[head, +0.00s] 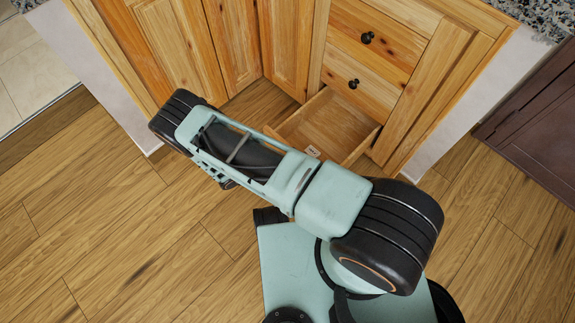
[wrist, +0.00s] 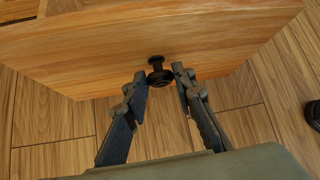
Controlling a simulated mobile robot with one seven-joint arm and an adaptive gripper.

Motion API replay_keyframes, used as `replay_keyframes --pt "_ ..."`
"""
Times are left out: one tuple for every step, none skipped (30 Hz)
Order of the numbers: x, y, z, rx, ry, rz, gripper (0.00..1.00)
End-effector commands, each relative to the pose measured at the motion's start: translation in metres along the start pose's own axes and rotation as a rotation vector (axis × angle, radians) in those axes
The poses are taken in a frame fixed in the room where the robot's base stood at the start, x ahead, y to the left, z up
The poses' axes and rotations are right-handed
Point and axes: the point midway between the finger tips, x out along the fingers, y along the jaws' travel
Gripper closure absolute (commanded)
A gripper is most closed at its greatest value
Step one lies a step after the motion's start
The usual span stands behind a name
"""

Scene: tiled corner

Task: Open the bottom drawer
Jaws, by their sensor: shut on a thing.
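The bottom drawer (head: 332,120) stands pulled out of the wooden cabinet in the head view, and its bare inside shows. In the wrist view its front panel (wrist: 90,58) faces my gripper (wrist: 160,76). The dark round knob (wrist: 158,77) is on that panel, between my two fingertips. My gripper is shut on the knob, with one finger at each side of it. In the head view my arm hides the gripper, the knob and part of the drawer front.
Two shut drawers with black knobs, an upper (head: 367,37) and a middle one (head: 353,84), are above the open drawer. Cabinet doors (head: 232,40) adjoin at the left. A dark brown cabinet (head: 535,130) stands at the right. The wooden floor (head: 90,230) is clear at the left.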

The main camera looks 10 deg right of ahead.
Motion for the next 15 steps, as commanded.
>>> replay_keyframes --pt "0.0 -0.0011 -0.0011 0.001 0.002 -0.002 1.0" --pt "0.0001 -0.0011 -0.0011 0.001 0.002 -0.002 1.0" --pt "0.0001 -0.0011 -0.0011 0.001 0.002 -0.002 1.0" --pt "0.0001 -0.001 -0.0011 0.001 0.002 -0.002 1.0" --pt "0.0001 -0.001 -0.0011 0.001 0.002 -0.002 1.0" --pt "0.0002 -0.001 -0.0011 0.0 0.002 -0.002 1.0" --pt "0.0002 -0.001 -0.001 0.0 0.002 -0.002 0.74" --pt "0.0002 -0.001 -0.001 0.0 0.002 -0.002 0.7" --pt "0.0003 -0.0009 -0.0009 0.0 0.002 -0.002 0.66" --pt "0.0003 -0.0008 -0.0008 0.0 0.002 -0.001 0.63" --pt "0.0003 -0.0008 -0.0007 0.0 0.002 -0.001 0.59" --pt "0.0003 -0.0007 -0.0005 0.0 0.002 -0.001 0.58" --pt "0.0003 -0.0006 -0.0005 0.0 0.001 -0.001 0.58" --pt "0.0003 -0.0005 -0.0004 0.0 0.001 -0.001 0.58" --pt "0.0003 -0.0004 -0.0003 0.0 0.001 -0.001 0.58"
